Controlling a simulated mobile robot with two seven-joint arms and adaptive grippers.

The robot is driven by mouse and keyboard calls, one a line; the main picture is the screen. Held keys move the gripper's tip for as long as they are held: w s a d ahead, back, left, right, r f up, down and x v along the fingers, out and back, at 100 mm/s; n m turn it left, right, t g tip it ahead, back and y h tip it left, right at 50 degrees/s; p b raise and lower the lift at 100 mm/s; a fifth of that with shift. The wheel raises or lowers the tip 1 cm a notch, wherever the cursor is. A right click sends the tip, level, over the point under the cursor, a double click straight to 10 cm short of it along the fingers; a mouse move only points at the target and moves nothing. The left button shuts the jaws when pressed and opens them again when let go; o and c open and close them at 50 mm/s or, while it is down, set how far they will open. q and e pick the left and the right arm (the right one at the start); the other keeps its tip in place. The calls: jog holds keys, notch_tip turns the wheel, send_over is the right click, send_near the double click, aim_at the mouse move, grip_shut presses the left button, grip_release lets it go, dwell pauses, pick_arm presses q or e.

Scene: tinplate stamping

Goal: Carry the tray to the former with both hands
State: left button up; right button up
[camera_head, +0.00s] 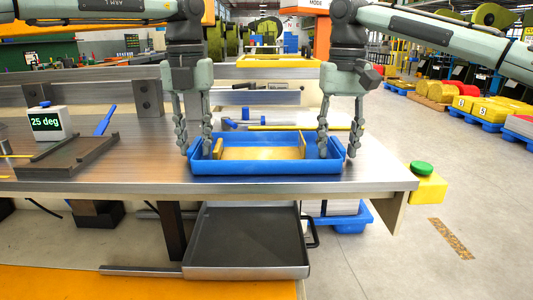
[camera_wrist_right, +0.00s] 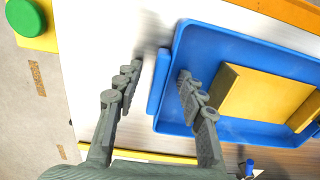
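The blue tray (camera_head: 265,168) sits on the steel bench top and holds a folded brass-yellow sheet part (camera_head: 260,153). My left gripper (camera_head: 194,148) points down over the tray's left end, one finger outside the wall and one inside. My right gripper (camera_head: 338,150) straddles the right end in the same way. In the right wrist view, the right gripper (camera_wrist_right: 156,75) is open, with gaps between its fingers and the tray's end tab (camera_wrist_right: 157,82). A device with a "25 deg" display (camera_head: 46,122) stands left on the bench beside a dark plate (camera_head: 72,157); it may be the former.
A green button on a yellow box (camera_head: 427,183) is at the bench's right corner. A yellow bar (camera_head: 290,128) and blue-ended cylinder lie behind the tray. A dark lower tray (camera_head: 247,240) juts out below the front edge. Bench between tray and display device is mostly clear.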

pick_arm(q)
grip_shut()
pick_arm(e)
jog(key=c, duration=0.7)
grip_shut()
pick_arm(q)
jog(key=shift+r, duration=0.15)
pick_arm(e)
jog(key=shift+r, duration=0.15)
